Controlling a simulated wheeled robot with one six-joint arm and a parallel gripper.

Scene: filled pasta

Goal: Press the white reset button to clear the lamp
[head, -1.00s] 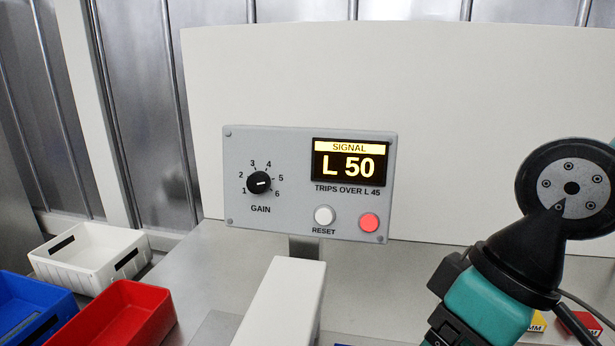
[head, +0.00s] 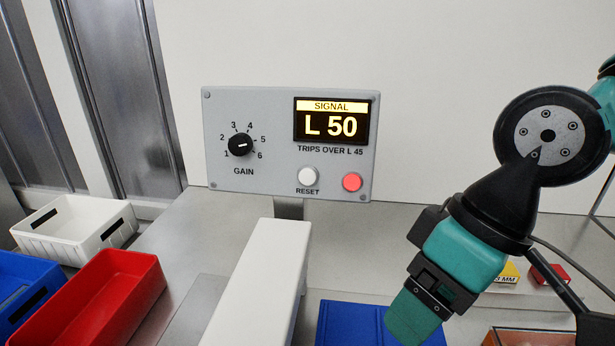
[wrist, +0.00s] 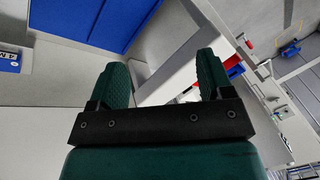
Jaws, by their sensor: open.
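The white reset button (head: 308,176) sits low on the grey panel (head: 225,105), above its RESET label. The round lamp (head: 352,182) to its right shows bright pinkish red. The display (head: 331,122) reads SIGNAL L 50, with TRIPS OVER L 45 printed below. The black gain knob (head: 241,145) is at the panel's left, its white mark towards the right. In the wrist view my gripper (wrist: 163,76) is open and empty; the button is not seen there.
A long white block (head: 260,285) stands in front of the panel. White (head: 75,230), red (head: 100,300) and blue (head: 30,290) bins are at left. Small yellow and red boxes (head: 548,272) are at right.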

